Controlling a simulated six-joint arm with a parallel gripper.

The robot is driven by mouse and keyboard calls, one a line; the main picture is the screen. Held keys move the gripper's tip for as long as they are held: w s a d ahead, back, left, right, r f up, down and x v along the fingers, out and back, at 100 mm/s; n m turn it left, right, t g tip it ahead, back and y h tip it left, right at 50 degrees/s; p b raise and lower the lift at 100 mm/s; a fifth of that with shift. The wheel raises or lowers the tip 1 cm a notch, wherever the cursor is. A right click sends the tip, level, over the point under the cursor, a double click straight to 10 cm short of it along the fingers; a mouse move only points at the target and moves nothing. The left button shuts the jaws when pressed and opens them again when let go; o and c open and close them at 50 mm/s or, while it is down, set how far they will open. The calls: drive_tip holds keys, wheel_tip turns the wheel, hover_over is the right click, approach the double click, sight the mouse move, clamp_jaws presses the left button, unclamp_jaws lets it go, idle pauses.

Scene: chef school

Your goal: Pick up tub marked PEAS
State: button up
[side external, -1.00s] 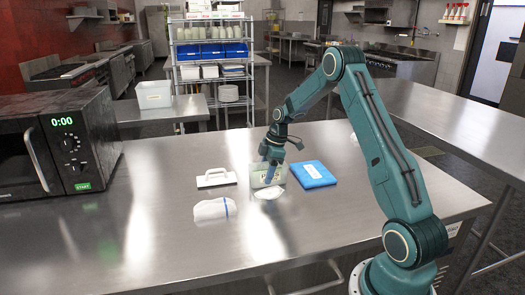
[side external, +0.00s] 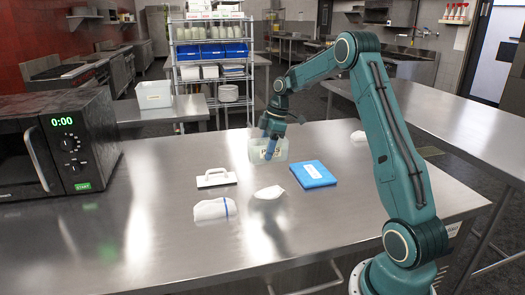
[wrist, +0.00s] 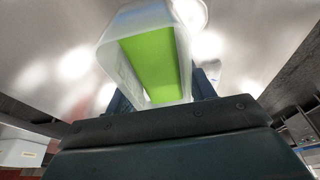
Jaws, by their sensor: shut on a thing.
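The tub (side external: 281,151) is translucent and pale, with a label whose lettering is partly covered by a finger in the side view. My gripper (side external: 268,152) is shut on the tub's near wall and holds it in the air above the steel table. In the wrist view the tub (wrist: 119,59) shows tilted, with bright green inside it. My gripper (wrist: 165,100) shows there below the tub, its fingers mostly hidden.
On the steel table (side external: 330,220) lie a blue folded cloth or pack (side external: 313,174), a white item with a handle (side external: 216,178), a white cloth with a blue stripe (side external: 214,209) and a white lump (side external: 269,192). A microwave (side external: 60,145) stands at the left.

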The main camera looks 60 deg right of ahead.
wheel_tip(320, 180, up, 11)
idle(0.4)
drive_tip(key=shift+w+a, duration=0.1)
drive_tip(key=shift+a, duration=0.05)
idle(0.5)
